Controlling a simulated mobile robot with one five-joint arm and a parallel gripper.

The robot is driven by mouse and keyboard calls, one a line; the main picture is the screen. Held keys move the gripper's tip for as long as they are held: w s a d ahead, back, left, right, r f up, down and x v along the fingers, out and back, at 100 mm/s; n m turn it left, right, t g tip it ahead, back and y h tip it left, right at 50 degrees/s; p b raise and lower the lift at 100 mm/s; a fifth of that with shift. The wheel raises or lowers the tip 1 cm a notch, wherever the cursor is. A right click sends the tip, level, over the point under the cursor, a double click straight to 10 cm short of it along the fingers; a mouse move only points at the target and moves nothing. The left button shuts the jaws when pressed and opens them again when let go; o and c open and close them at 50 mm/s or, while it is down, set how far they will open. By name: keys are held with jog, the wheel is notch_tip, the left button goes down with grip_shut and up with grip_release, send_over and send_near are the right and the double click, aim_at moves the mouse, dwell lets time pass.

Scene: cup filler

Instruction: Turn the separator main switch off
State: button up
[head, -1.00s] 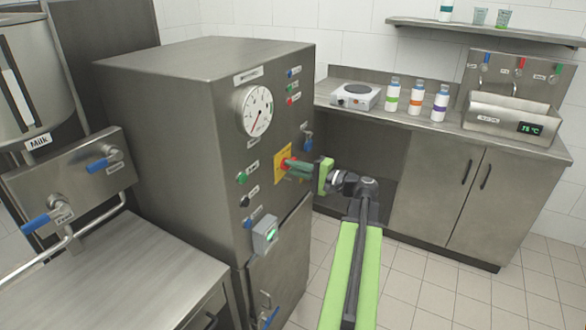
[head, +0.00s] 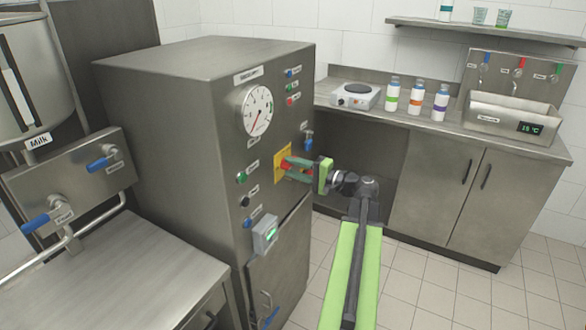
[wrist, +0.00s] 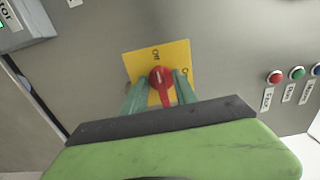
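The separator main switch is a red rotary knob (wrist: 160,79) on a yellow plate (wrist: 137,62) on the front of the steel separator cabinet (head: 190,110). In the wrist view the plate reads "Off" above the knob and "On" to its right. The knob's narrow grip points down the picture, towards my gripper. My gripper (wrist: 161,88) is at the switch with its green fingers apart, one on each side of the knob. Yellow plate shows between the fingers and the grip. The knob also shows in the head view (head: 285,164), partly covered by the fingers.
A pressure gauge (head: 257,110), several push buttons and a small grey box with a green light (head: 265,234) are on the same panel. A steel counter (head: 455,137) with bottles and a hot plate (head: 355,96) stands behind on the right. The tiled floor at right is clear.

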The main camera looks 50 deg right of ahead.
jog(key=v, duration=1.7)
jog(key=shift+s, duration=0.25)
